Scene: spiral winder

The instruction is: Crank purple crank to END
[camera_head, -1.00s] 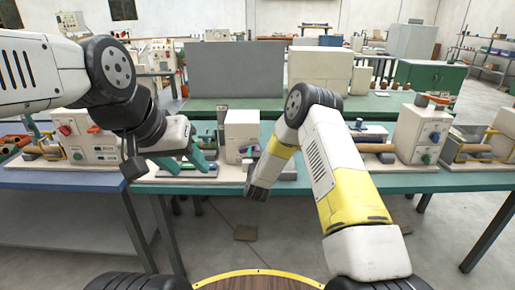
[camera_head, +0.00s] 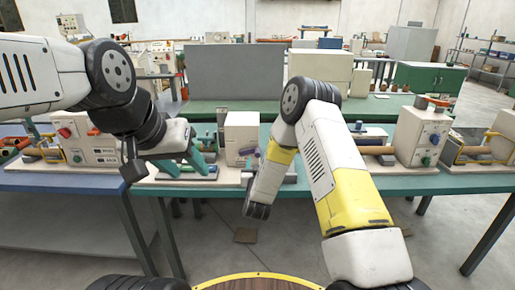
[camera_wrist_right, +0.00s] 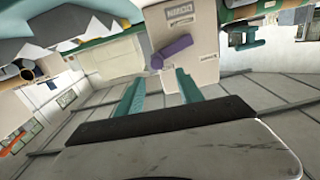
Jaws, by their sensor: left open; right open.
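The purple crank (camera_wrist_right: 173,50) is on the pale face of the winder box (camera_wrist_right: 195,68) in the right wrist view. A small purple part also shows on the box in the head view (camera_head: 248,150). My right gripper (camera_wrist_right: 159,76) is open and empty, with its two teal fingers pointing toward the box, short of the crank. My left gripper (camera_head: 190,166) is open over the left part of the winder. Its teal fingers are near a green rod; I cannot tell whether they touch it.
Another winder box (camera_head: 422,137) stands to the right on the teal table (camera_head: 400,185), and one (camera_head: 90,145) stands to the left. A grey panel (camera_head: 235,70) is behind.

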